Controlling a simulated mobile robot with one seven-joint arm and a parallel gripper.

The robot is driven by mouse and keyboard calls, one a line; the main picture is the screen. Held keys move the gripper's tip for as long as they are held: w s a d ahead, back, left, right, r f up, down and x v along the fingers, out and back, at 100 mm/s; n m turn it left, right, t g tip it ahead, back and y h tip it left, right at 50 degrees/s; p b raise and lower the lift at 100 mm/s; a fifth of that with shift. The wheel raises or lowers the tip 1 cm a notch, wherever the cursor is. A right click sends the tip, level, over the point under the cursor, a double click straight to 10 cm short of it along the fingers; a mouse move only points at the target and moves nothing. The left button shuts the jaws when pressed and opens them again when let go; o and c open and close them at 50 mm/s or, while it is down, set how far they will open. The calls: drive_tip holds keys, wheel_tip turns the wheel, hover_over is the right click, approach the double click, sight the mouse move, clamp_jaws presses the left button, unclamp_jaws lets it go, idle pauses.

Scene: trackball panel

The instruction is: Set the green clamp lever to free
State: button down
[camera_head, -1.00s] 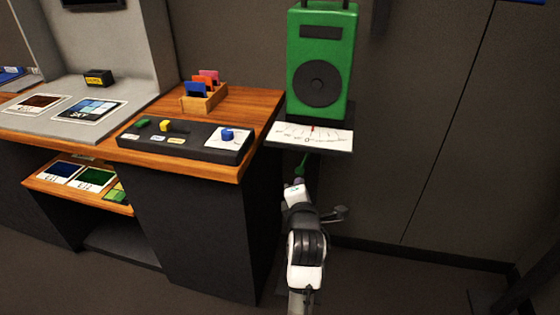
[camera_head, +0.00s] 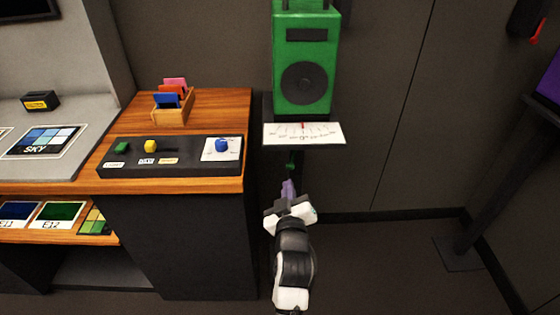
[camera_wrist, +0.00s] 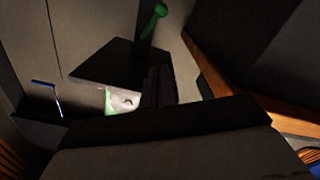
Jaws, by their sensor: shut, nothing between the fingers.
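The green clamp lever (camera_head: 291,165) shows as a small, dark green piece below the scale plate of the green speaker (camera_head: 306,62). In the wrist view the lever (camera_wrist: 154,20) is a thin green stem with a rounded knob, at the top centre. My gripper (camera_head: 289,188) is just below the lever in the head view, shut and empty. In the wrist view my gripper (camera_wrist: 159,86) points up the picture towards the lever, with a visible gap between them. The lever's pivot and any free marking are not clear.
The white scale plate (camera_head: 304,134) juts out above my gripper. A wooden counter (camera_head: 215,105) with a black control panel (camera_head: 180,168) stands to the left. A dark post (camera_head: 487,170) stands at the right. The floor between is clear.

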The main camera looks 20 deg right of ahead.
drive_tip(key=p, duration=0.3)
approach(291, 164)
drive_tip(key=w+r, duration=0.5)
drive_tip(key=w, duration=0.1)
drive_tip(key=shift+w+d+f, duration=0.2)
drive_tip(key=shift+d+f, duration=0.2)
drive_tip(key=shift+f, duration=0.15)
drive_tip(key=shift+w+d+f, duration=0.25)
drive_tip(key=shift+d+f, duration=0.15)
drive_tip(key=shift+f, duration=0.2)
drive_tip(key=shift+w+d+f, duration=0.4)
drive_tip(key=shift+w+f, duration=0.05)
drive_tip(key=shift+f, duration=0.05)
